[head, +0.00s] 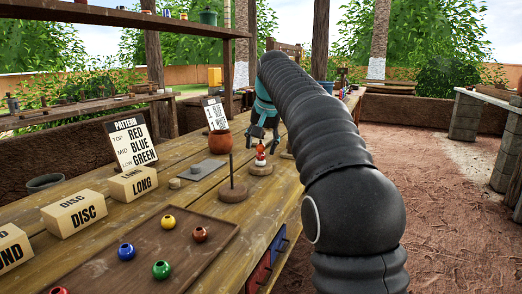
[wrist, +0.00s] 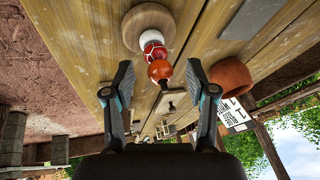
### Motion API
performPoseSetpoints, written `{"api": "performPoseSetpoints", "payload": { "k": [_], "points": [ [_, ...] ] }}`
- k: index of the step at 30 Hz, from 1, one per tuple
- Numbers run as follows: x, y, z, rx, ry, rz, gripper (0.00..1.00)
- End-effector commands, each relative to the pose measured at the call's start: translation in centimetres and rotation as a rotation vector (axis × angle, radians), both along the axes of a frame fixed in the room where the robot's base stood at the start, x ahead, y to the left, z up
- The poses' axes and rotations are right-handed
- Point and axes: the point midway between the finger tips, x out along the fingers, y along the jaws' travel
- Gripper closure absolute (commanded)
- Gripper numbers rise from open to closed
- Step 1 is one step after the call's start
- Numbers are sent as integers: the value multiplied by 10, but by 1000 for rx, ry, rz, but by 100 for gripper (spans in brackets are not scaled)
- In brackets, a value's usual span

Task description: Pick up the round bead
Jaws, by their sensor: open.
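Several round beads lie on the brown tray (head: 190,232): a yellow bead (head: 168,222), a brown-orange bead (head: 200,234), a blue bead (head: 127,252) and a green bead (head: 161,270). A red bead (head: 58,291) is cut by the lower edge. I cannot tell which one the task means. My gripper (head: 263,136) is open and empty, away from the tray, over a round wooden base (head: 261,170). On that base stands a small stack with an orange piece (wrist: 160,70), a red one (wrist: 154,51) and a white one (wrist: 150,37). The stack appears between the open fingers (wrist: 158,78) in the wrist view.
A bare rod on a wooden base (head: 233,191) stands between tray and stack. Behind are a terracotta pot (head: 219,143), a grey plate (head: 199,170), a pattern sign (head: 132,143) and labelled blocks (head: 74,213). Blue and red drawers (head: 261,272) hang at the bench's front.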

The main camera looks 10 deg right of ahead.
Motion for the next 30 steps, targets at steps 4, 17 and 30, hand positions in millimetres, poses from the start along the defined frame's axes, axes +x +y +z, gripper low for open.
{"api": "performPoseSetpoints", "payload": {
  "k": [4,17,30],
  "points": [
    [0,0,1,0,0,0,66],
    [0,0,1,0,-1,0,91],
    [1,0,45,0,-3,0,91]
  ]
}}
